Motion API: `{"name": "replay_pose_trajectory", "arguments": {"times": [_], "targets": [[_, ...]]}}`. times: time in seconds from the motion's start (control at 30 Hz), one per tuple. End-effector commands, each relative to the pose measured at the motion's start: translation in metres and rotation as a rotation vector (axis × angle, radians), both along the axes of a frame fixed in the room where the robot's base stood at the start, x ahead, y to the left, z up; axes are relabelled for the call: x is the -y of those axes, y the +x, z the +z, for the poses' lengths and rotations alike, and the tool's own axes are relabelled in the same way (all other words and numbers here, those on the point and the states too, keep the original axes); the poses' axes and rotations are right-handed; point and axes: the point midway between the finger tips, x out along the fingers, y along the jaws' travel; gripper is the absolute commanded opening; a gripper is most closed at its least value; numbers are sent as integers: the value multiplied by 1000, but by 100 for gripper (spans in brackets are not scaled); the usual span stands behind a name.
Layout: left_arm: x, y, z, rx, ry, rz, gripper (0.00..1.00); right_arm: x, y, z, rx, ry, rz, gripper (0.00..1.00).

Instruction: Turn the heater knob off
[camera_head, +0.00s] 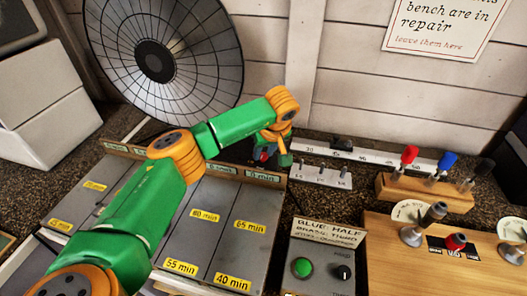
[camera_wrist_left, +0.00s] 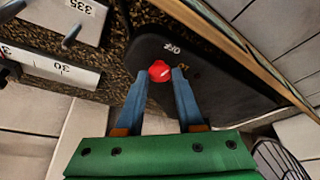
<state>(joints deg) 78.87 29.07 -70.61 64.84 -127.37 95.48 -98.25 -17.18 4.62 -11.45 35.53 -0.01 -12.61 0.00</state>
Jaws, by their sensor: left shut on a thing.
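The red heater knob (camera_wrist_left: 159,71) sits on a dark panel (camera_wrist_left: 200,62) in the left wrist view. White lettering reading OFF is on the panel just above and right of the knob. My left gripper (camera_wrist_left: 160,80) has its two blue fingers on either side of the knob, shut on it. In the head view the left gripper (camera_head: 270,153) is at the back of the bench, small and partly hidden by its own wrist. Which way the knob points is not clear. My right gripper is not in view.
A large round black dish (camera_head: 155,62) stands behind my left arm. Grey panels with yellow minute labels (camera_head: 182,266) lie under the arm. A control box (camera_head: 325,250) with a green button and black knob is at front centre. A wooden rack (camera_head: 425,195) stands to the right.

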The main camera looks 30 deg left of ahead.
Motion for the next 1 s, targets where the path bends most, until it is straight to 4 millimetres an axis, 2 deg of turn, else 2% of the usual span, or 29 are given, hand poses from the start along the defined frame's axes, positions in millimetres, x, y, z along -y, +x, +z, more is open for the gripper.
{"name": "replay_pose_trajectory", "arguments": {"times": [0.33,0.9,0.93,1.0], "targets": [[0,2,2,3,1,132,0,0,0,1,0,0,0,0],[0,2,1,4,1,158,0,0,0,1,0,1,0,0],[0,2,1,4,1,158,45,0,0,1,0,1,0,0],[0,2,1,3,0,158,64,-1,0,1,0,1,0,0]]}}
